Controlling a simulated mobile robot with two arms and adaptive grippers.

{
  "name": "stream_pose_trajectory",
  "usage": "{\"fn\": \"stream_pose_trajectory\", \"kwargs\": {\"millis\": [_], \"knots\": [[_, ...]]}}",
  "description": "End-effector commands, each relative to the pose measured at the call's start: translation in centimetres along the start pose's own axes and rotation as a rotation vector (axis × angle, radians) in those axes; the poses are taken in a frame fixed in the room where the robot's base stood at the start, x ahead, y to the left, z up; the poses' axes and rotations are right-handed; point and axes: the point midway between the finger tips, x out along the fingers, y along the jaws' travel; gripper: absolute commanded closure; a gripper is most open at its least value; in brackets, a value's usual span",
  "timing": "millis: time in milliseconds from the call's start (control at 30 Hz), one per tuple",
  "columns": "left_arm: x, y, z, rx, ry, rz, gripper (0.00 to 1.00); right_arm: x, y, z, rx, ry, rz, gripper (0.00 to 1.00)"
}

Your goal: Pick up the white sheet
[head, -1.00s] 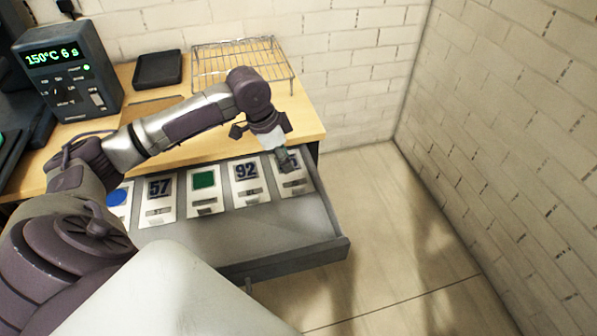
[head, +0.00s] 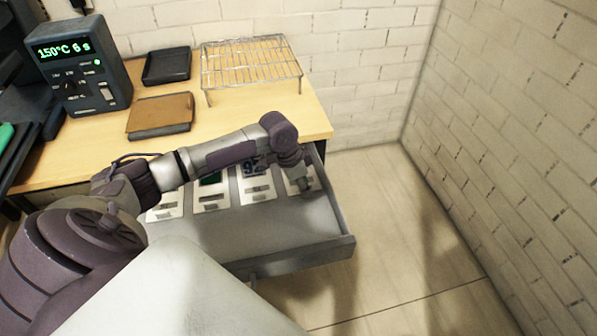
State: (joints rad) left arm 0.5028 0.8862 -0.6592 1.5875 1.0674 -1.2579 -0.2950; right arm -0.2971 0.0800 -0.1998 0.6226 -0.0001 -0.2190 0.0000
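An open grey drawer (head: 240,232) holds a row of white sheets with printed designs. One sheet with a dark 92 (head: 257,190) lies right of the middle. A sheet with a green square (head: 211,195) is left of it. The rightmost white sheet (head: 290,186) is mostly covered by my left arm. My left gripper (head: 305,186) points down over this rightmost sheet, low in the drawer's right end. The fingers are small and dark, so I cannot tell if they are open or touching the sheet. My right gripper is out of view.
A wooden table (head: 225,117) stands above the drawer. It carries a wire rack (head: 250,65), a black tray (head: 167,66), a brown pad (head: 160,115) and a control box reading 150°C 6 s (head: 80,75). Brick walls close the back and right. The floor right of the drawer is clear.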

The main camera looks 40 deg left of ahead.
Motion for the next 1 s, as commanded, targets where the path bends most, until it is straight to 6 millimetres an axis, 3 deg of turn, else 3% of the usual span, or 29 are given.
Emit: {"fn": "stream_pose_trajectory", "kwargs": {"millis": [167, 367, 400, 1000], "knots": [[0.0, 0.0, 0.0, 0.0, 0.0, 0.0, 0.65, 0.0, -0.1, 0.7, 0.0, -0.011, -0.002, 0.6], [0.0, 0.0, 0.0, 0.0, 0.0, 0.0, 0.99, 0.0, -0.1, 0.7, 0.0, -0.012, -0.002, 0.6], [0.0, 0.0, 0.0, 0.0, 0.0, 0.0, 1.0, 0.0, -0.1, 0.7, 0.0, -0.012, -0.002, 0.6], [-1.2, 0.5, -0.4, 0.002, 0.0, 0.003, 1.0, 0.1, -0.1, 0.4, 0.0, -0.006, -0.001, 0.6]]}}
